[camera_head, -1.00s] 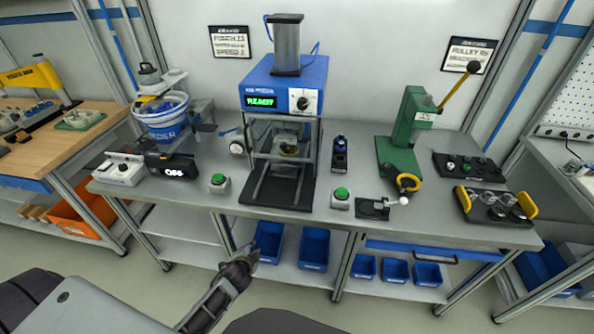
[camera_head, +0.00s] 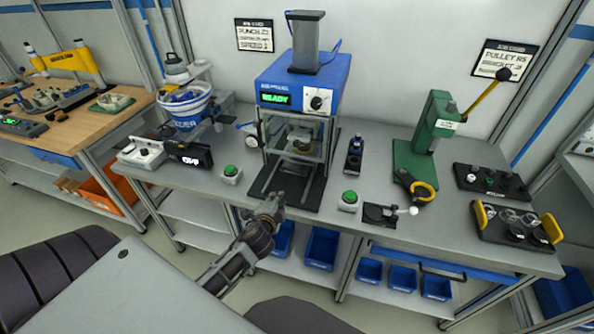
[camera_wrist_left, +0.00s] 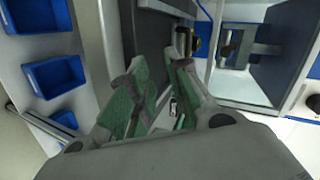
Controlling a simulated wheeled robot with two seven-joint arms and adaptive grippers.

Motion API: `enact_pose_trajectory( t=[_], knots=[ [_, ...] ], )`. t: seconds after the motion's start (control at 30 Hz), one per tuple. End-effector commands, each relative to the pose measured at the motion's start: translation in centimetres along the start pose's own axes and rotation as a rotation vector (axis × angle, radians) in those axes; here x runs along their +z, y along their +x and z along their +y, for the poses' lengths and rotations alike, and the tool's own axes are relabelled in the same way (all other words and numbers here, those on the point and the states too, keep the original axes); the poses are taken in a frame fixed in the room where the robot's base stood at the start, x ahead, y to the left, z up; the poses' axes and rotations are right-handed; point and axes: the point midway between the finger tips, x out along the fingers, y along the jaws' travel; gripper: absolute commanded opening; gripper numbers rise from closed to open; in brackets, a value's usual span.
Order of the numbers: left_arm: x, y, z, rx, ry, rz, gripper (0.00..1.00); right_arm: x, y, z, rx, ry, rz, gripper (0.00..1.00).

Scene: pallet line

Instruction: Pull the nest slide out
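The bench press has a blue head (camera_head: 300,84) with a lit READY display. Its nest slide (camera_head: 296,148) sits inside the frame, behind the clear guard. Dark rails (camera_head: 285,184) run from it to the front of the bench. My left gripper (camera_head: 274,205) is at the bench's front edge, by the front end of the rails. In the left wrist view its green-padded fingers (camera_wrist_left: 160,64) stand apart with a gap, and no held object is clear between them. The press opening (camera_wrist_left: 240,50) is beyond, at upper right. Its fingers partly hide the rail area. My right gripper is out of view.
Green buttons stand left (camera_head: 231,171) and right (camera_head: 348,197) of the rails. A green lever press (camera_head: 425,150) and a black tray with yellow handles (camera_head: 515,232) are to the right. A blue-white feeder bowl (camera_head: 187,103) is left. Blue bins (camera_head: 321,247) sit below.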

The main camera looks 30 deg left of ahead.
Motion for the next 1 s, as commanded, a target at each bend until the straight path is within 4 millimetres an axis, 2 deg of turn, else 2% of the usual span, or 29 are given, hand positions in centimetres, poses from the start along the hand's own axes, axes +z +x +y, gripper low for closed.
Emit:
enact_pose_trajectory(
  t=[0.5,1.0],
  knots=[
    [-1.3,1.5,-2.8,-0.152,0.278,0.119,0.19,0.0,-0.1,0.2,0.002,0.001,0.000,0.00],
    [-1.4,1.7,-3.0,-0.162,0.298,0.128,0.19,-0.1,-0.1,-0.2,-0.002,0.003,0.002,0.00]
  ],
)
